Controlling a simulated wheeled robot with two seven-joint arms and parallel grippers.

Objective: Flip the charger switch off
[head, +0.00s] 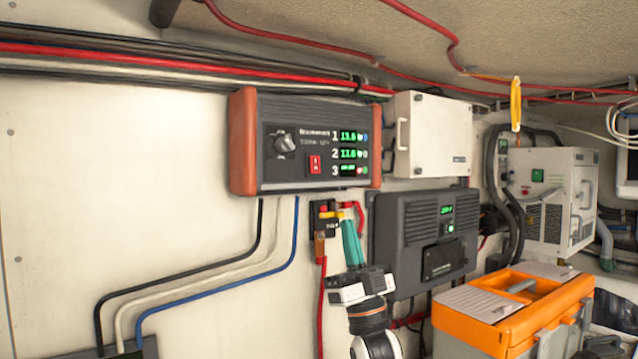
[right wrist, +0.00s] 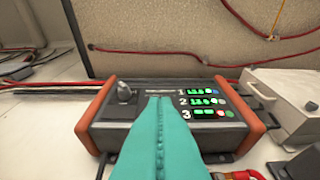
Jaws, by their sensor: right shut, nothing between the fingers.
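The charger (head: 270,115) is a dark wall-mounted box with orange-brown end caps. Its front has a round knob, a red rocker switch (head: 314,164) and three lit green displays numbered 1 to 3. I cannot tell which way the rocker is tipped. My right gripper (head: 348,223), with teal fingers, is shut and empty, below the charger's right part in the head view. In the right wrist view the fingers (right wrist: 160,98) point at the charger (right wrist: 103,122) and hide the switch. I cannot see contact. My left gripper is not in view.
A small fuse block (head: 324,212) with red leads is beside my right fingers. A dark grey unit (head: 400,215) is right of them, and a white box (head: 432,130) above it. An orange-lidded case (head: 475,322) stands lower right. Cables (head: 180,296) run below the charger.

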